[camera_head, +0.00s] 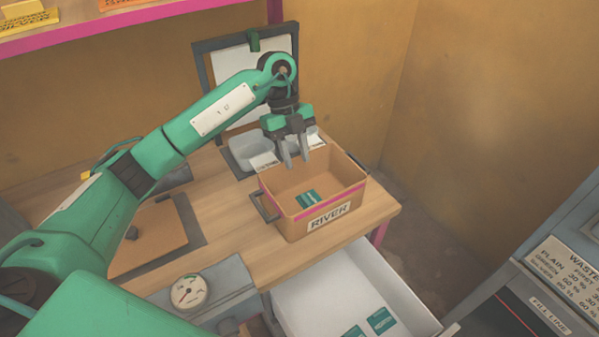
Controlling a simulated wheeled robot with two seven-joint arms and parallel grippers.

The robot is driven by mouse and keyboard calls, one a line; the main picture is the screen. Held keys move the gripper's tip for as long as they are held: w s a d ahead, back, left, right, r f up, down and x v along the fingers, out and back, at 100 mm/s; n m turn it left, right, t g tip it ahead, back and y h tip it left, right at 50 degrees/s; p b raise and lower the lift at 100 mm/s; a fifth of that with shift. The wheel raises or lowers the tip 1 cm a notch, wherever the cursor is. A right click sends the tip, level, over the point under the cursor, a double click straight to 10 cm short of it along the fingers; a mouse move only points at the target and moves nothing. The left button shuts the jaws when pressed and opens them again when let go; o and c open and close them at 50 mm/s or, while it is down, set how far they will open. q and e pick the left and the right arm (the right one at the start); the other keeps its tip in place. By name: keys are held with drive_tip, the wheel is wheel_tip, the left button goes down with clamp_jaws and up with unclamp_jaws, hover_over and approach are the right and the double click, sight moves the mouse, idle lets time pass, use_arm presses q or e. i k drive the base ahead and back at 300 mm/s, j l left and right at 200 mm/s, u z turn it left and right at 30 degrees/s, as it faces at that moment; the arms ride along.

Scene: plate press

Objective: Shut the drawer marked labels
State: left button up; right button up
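An open drawer (345,277) with a pale interior sticks out from under the table's front edge, at the bottom of the head view. Teal cards (381,321) lie inside it. Its front face is cut off or turned away, so I cannot read any marking on it. My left gripper (296,160) points down over the back of the brown box marked RIVER (331,214), well away from the drawer. Its two fingers are a little apart with nothing seen between them. My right gripper is out of view.
The RIVER box holds a teal packet (307,199). A grey tray (243,152) and a clipboard-like frame (203,60) stand behind it. A dial gauge (189,291) is at the front left. A grey waste-marked unit (565,275) stands at the right, with floor between.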

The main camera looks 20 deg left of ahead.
sight(338, 293)
drive_tip(key=k+l, duration=0.25)
drive_tip(key=k, duration=0.2)
drive_tip(key=k+l, duration=0.25)
drive_tip(key=k, duration=0.25)
drive_tip(key=k+l, duration=0.25)
drive_tip(key=k, duration=0.2)
drive_tip(key=k+l, duration=0.3)
drive_tip(key=k, duration=0.2)
